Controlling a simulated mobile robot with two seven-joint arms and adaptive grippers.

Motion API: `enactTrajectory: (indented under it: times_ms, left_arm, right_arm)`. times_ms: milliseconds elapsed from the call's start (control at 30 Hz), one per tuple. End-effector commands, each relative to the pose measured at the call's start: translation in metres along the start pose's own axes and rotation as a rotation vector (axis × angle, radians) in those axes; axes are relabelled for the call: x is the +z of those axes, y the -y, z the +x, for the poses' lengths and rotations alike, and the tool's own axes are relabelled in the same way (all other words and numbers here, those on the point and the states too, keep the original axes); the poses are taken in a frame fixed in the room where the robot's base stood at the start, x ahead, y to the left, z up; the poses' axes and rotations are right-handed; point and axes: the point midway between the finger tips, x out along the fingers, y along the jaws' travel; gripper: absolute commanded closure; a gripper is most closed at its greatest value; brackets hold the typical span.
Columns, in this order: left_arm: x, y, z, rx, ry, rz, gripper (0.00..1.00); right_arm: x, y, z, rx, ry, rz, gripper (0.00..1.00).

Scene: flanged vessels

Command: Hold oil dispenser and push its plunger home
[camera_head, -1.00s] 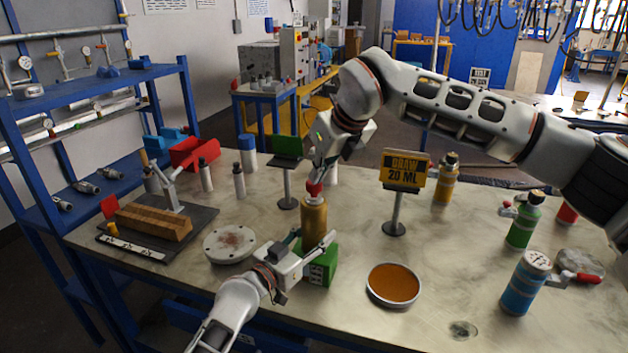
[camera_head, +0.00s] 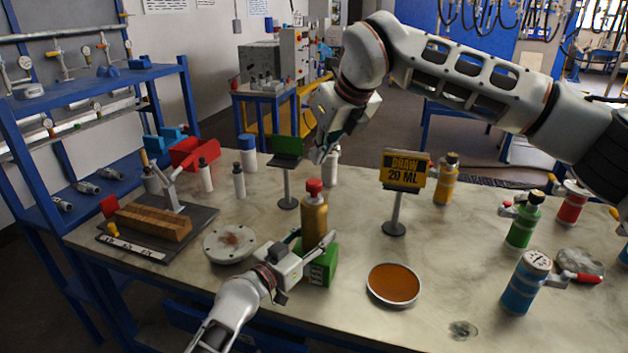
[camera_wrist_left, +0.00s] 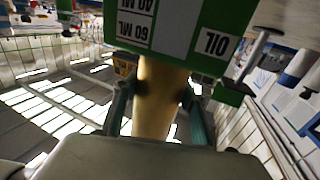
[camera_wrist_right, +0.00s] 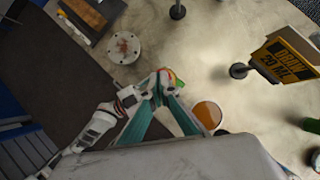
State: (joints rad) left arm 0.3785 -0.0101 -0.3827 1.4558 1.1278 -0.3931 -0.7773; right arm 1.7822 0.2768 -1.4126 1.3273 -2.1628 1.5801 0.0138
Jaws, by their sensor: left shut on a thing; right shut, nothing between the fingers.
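The oil dispenser (camera_head: 314,222) is a gold cylinder, upright, with a red plunger (camera_head: 314,187) on top. A green block (camera_head: 324,264) with a printed scale is at its lower part; in the left wrist view the green and white label (camera_wrist_left: 218,43) reads OIL, 40 ML and 60 ML. My left gripper (camera_head: 301,248) is shut around the gold body, one finger on each side in the left wrist view (camera_wrist_left: 155,97). My right gripper (camera_head: 322,157) is shut and empty, above and apart from the plunger. The plunger's stem is not clearly visible.
A DRAW 20 ML sign (camera_head: 404,171) stands right of the dispenser, and a green-topped stand (camera_head: 287,150) behind it. An amber round dish (camera_head: 393,284) is at front right, a pale flanged disc (camera_head: 230,243) at left. Coloured bottles stand at right, including a blue one (camera_head: 524,284).

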Motion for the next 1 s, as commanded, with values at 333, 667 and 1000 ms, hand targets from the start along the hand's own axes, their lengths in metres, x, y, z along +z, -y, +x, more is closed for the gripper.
enactTrajectory:
  times_ms: [333, 667, 1000]
  left_arm:
    - [0.001, 0.0, 0.0, 0.0, 0.002, 0.0, 0.91]
    - [0.001, 0.0, 0.0, 0.0, 0.001, 0.0, 0.91]
    - [0.001, 0.0, 0.0, 0.0, 0.001, 0.0, 0.91]
  right_arm:
    - [0.001, 0.0, -0.07, -0.003, 0.005, -0.001, 1.0]
    - [0.0, 0.0, -0.107, -0.001, 0.001, -0.001, 1.0]
    - [0.0, 0.0, -0.11, 0.0, 0.001, -0.001, 1.0]
